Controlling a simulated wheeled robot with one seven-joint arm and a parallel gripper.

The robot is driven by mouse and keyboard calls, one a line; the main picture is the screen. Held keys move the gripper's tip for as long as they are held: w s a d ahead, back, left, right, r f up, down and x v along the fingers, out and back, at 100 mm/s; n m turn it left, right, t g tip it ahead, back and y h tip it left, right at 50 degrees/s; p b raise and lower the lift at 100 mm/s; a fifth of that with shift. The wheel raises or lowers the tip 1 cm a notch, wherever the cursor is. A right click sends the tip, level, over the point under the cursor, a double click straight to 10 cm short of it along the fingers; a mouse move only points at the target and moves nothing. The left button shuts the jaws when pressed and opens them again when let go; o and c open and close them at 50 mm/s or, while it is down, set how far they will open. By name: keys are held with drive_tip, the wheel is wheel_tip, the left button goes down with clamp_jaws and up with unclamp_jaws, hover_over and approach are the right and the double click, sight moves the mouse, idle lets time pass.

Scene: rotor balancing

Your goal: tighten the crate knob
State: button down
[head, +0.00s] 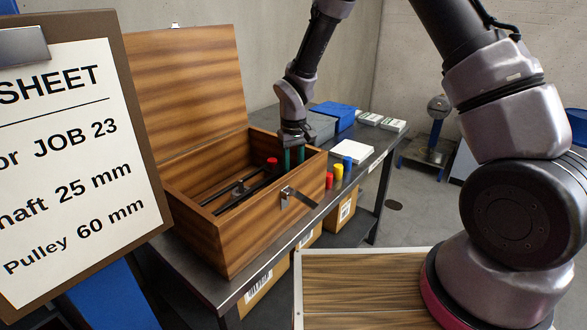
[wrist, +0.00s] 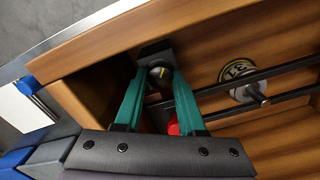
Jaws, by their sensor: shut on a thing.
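The open wooden crate (head: 235,235) stands on the dark bench, its lid (head: 190,85) raised at the back. My gripper (head: 293,160) reaches down into the crate's right end. In the wrist view its teal fingers (wrist: 158,70) close in on a dark round knob (wrist: 158,76) by a black bracket (wrist: 155,50) at the crate wall. The fingers hide part of the knob, and its tightness cannot be seen. Two black rails (wrist: 215,88) run along the crate. A disc on a shaft (wrist: 237,72) lies across them. A red part (head: 272,162) shows beside the fingers.
Red (head: 329,180), yellow (head: 339,172) and blue (head: 347,163) pieces stand on the bench right of the crate. A blue bin (head: 335,115) and a white pad (head: 352,151) lie behind them. A job sheet (head: 75,170) fills the left foreground.

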drive_tip(key=m, duration=1)
drive_tip(key=shift+m, duration=0.4)
idle(0.4)
drive_tip(key=c, duration=0.5)
unclamp_jaws()
wheel_tip(320, 180, up, 11)
